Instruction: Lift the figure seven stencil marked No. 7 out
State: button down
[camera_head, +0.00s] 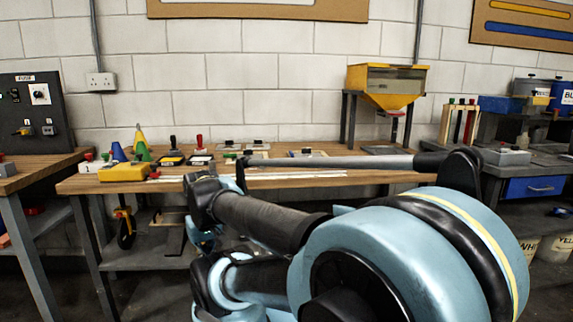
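I cannot pick out a figure seven stencil marked No. 7, as no such marking can be read at this size. Several small flat plates lie toward the back of the wooden workbench (100,186), among them a grey one (385,149) under the yellow hopper. Other small plates (257,146) with dark knobs lie near the bench's middle; their markings are too small to read. My blue and black arm is folded in front of the bench and covers part of it. My gripper's fingers do not show.
A yellow hopper (387,82) stands on the bench's right. Cones (140,150), a yellow box (123,172) and two stamp-like tools (172,155) stand at the left. A dark switch panel (35,108) is at far left. A second bench with a blue drawer (535,188) is right.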

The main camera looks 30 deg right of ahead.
aim_at(306, 152)
jog(key=z, duration=3.15)
jog(key=i, duration=0.5)
jog(key=u, duration=1.25)
